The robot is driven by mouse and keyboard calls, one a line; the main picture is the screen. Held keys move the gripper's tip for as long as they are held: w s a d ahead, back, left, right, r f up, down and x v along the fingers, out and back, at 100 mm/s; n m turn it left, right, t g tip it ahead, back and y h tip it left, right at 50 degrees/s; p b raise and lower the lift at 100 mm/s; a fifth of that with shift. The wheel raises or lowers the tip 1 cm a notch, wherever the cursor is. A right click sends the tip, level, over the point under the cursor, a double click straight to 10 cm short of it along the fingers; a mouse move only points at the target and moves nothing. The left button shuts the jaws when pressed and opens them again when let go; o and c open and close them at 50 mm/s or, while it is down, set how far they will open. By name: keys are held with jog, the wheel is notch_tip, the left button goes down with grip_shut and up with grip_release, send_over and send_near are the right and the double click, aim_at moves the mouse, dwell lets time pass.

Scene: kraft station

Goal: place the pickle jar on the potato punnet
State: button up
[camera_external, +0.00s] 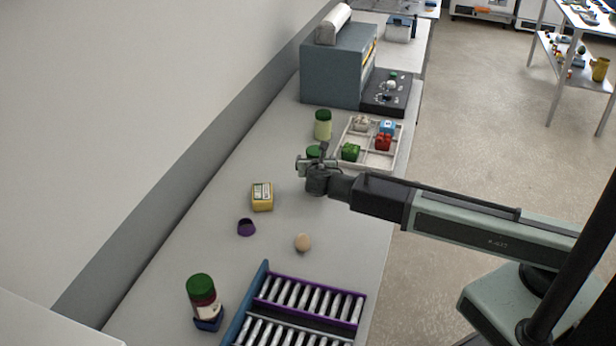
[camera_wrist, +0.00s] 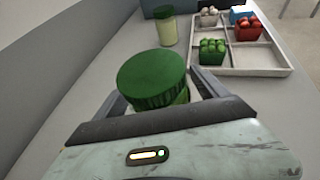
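A jar with a wide green lid (camera_wrist: 152,78) stands between the two fingers of my gripper (camera_wrist: 157,84) in the wrist view. In the external view its green lid (camera_external: 313,151) shows just behind my gripper (camera_external: 318,165). The fingers flank the jar closely; whether they press on it is hidden, as are its body and contents. A divided white tray (camera_wrist: 262,72) beyond holds several small punnets: green (camera_wrist: 212,57), red (camera_wrist: 244,30), blue (camera_wrist: 240,14) and whitish (camera_wrist: 208,17). I cannot tell which one is the potato punnet.
A pale jar with a green lid (camera_external: 322,125) stands left of the tray. A grey-blue machine (camera_external: 332,75) stands behind.

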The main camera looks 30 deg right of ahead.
jog(key=shift+r+p, duration=0.3)
jog(key=p+v, duration=0.4)
jog(key=v, duration=0.8)
jog(key=shift+f, duration=0.1)
